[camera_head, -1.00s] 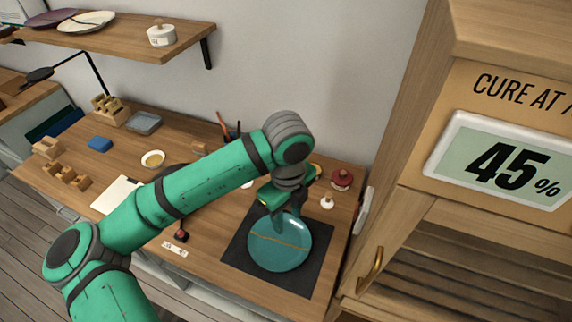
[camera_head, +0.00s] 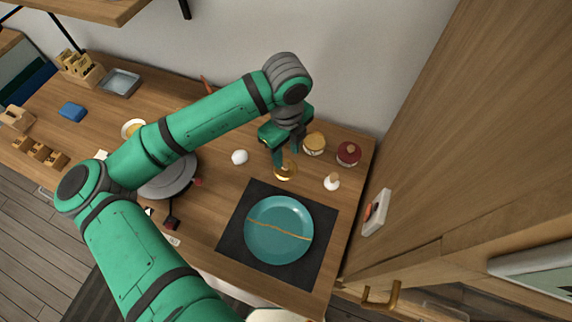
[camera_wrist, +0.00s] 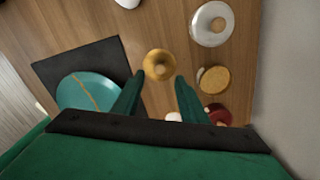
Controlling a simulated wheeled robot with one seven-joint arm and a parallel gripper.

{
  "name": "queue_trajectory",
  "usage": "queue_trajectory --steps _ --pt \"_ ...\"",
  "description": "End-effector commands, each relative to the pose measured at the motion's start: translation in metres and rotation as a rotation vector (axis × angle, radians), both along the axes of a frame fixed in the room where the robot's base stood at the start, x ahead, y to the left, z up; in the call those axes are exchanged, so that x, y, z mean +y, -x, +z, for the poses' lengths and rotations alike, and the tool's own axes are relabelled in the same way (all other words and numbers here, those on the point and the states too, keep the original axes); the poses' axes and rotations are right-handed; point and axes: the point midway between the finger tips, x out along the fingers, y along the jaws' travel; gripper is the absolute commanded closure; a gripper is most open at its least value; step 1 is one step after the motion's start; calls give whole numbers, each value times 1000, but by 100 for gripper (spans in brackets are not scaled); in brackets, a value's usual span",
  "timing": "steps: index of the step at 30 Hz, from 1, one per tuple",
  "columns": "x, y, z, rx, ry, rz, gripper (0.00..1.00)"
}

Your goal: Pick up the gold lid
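The gold lid (camera_head: 286,171) is a small round gold piece with a paler knob, lying on the wooden table just beyond the dark mat. It also shows in the wrist view (camera_wrist: 159,65), ahead of and between my fingertips. My gripper (camera_head: 284,162) is above it, pointing down, and partly overlaps it in the head view. In the wrist view my gripper (camera_wrist: 159,80) has its two green fingers apart with nothing held between them. The exact height gap to the lid is hard to tell.
A teal plate with a gold seam (camera_head: 278,245) lies on the dark mat (camera_head: 235,242). A gold-topped jar (camera_head: 314,144), a red-topped jar (camera_head: 348,154) and a small white bottle (camera_head: 332,182) stand right of my gripper. A white round item (camera_head: 240,157) stands left. A wooden cabinet (camera_head: 470,150) borders the right.

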Motion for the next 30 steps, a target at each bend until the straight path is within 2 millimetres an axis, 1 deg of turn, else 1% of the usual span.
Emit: queue_trajectory --steps 5,12,15,18,24,25,26,27,30 --pt "0 0 -10 1 1 0 61" --pt "0 0 -42 1 -1 -2 61" --pt "0 0 -53 1 0 -2 61" --pt "0 -1 -57 -1 0 -2 61" --pt "0 -1 -58 -1 0 -3 61" --pt "0 -1 -58 -1 0 -3 63" --pt "0 -1 -58 -1 0 -3 70" --pt "0 -1 -58 -1 0 -3 80" --pt "0 -1 -58 -1 0 -3 100"
